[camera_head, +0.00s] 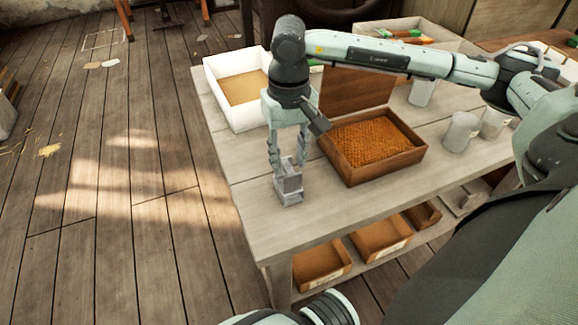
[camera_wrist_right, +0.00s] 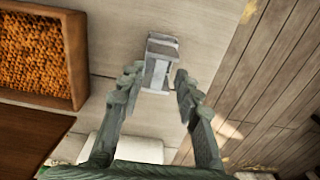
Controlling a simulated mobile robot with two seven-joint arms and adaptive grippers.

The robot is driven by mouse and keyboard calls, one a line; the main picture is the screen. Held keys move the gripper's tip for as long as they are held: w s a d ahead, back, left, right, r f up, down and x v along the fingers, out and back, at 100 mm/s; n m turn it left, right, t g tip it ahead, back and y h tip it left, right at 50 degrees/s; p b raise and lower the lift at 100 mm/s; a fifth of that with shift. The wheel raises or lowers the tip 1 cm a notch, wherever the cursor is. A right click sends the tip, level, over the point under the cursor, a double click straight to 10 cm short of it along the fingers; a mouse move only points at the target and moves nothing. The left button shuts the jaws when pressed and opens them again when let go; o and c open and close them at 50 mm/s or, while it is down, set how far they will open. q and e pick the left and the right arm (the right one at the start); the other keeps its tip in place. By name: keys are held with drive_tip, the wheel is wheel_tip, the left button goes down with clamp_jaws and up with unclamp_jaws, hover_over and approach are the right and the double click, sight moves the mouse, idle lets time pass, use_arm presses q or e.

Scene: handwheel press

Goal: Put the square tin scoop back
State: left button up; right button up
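The square tin scoop (camera_head: 290,188) is a small grey angular piece over the near-left part of the workbench (camera_head: 262,209). In the right wrist view the scoop (camera_wrist_right: 160,62) shows between and beyond the fingertips (camera_wrist_right: 159,82). I cannot tell whether its bottom touches the bench. My left gripper is not in view.
A white box (camera_head: 217,88) stands at the bench's back left. Grey metal cups (camera_head: 460,132) stand to the right. A tray with tools (camera_head: 435,47) is at the back. Small wooden boxes (camera_head: 322,268) sit on the lower shelf. The bench around the scoop is clear.

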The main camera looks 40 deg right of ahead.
wheel_tip(320, 180, up, 9)
drive_tip(key=shift+f, duration=0.2)
